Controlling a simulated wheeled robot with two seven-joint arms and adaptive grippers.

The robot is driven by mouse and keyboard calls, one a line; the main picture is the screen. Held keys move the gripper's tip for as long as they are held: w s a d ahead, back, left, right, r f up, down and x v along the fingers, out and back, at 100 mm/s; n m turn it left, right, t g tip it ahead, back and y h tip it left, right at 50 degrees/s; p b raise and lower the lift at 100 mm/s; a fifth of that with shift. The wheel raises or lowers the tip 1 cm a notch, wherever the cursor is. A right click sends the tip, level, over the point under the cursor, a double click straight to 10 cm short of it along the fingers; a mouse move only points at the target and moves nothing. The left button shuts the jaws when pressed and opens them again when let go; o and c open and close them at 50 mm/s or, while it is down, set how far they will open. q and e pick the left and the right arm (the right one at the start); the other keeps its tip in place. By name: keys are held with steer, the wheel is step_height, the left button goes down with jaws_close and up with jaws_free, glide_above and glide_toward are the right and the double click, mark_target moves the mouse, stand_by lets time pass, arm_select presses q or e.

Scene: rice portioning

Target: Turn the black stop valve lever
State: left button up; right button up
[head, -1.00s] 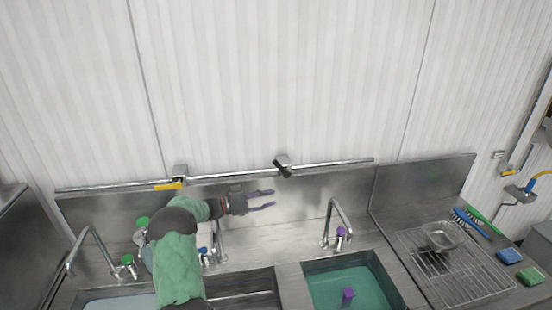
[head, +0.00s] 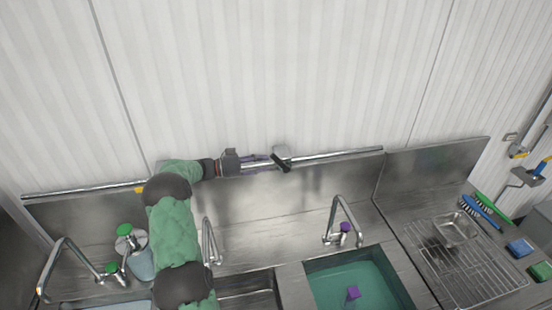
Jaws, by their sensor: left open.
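The black stop valve lever (head: 281,163) sits on a grey valve body (head: 283,151) on the horizontal wall pipe, slanting down to the right. My left gripper (head: 270,162) is open at pipe height, its fingers pointing right, with the tips at the lever's left side. I cannot tell whether they touch it or reach around it. My left arm covers part of the pipe, and only a bit of the yellow lever (head: 140,189) shows beside it. My right gripper is not in view.
Below are a faucet (head: 340,222) with a purple knob and a sink basin (head: 310,270) holding teal water and a purple block (head: 353,293). A wire rack (head: 470,280) with a clear container (head: 457,228) stands at right. The wall right of the lever is clear.

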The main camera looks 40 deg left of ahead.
mark_target(276, 160)
arm_select(q)
steer(key=shift+p+x, duration=0.4)
steer(key=shift+x, duration=2.35)
jaws_close()
